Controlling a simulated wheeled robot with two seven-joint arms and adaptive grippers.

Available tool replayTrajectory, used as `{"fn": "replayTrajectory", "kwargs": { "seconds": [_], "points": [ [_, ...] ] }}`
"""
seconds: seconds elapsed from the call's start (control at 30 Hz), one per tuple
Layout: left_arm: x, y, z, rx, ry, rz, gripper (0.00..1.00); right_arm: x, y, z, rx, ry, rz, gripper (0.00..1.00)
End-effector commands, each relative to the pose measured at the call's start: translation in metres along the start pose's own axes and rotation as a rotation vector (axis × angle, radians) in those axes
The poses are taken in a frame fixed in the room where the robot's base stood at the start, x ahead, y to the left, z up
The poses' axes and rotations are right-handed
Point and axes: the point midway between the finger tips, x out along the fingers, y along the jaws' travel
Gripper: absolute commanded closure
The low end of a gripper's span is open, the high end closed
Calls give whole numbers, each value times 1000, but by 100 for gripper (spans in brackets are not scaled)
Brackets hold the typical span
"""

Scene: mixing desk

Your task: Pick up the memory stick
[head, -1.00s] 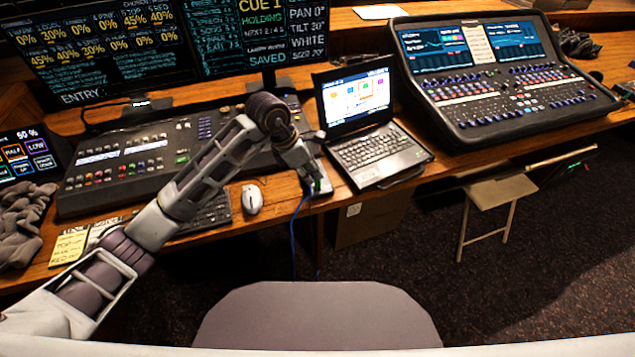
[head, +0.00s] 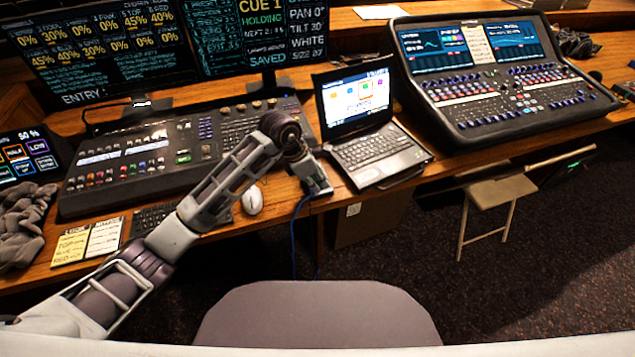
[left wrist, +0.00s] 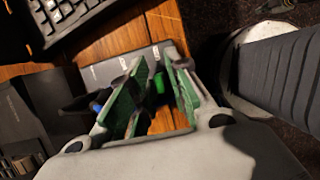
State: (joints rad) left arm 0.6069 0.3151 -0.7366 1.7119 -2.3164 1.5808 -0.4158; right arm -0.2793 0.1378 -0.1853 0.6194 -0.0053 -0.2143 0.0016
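In the left wrist view, a small bright green piece (left wrist: 159,82) shows between the fingers of my left gripper (left wrist: 157,66). It looks like the memory stick, but its full shape is hidden. The green-padded fingers stand apart on either side of it, and I see no clear contact. In the head view, my left gripper (head: 318,187) is low at the desk's front edge, left of the laptop (head: 368,145). The stick cannot be made out there. A grey flat device (left wrist: 115,68) lies under the fingers. My right gripper is not in view.
A white mouse (head: 252,200) lies left of the gripper. A blue cable (head: 293,235) hangs over the desk edge. A lighting console (head: 150,155) stands behind the arm, and a mixing desk (head: 505,95) is at right. A folding stool (head: 495,195) stands below.

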Motion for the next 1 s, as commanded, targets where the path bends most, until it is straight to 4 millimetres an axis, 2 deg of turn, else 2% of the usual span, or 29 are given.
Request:
{"fn": "replayTrajectory", "kwargs": {
  "seconds": [0.5,0.67,1.0],
  "points": [
    [3,0,0,0,-1,0,81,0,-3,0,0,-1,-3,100],
    [3,0,0,0,-1,0,100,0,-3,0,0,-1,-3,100],
    [3,0,0,0,-1,1,100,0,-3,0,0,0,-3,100]
  ]
}}
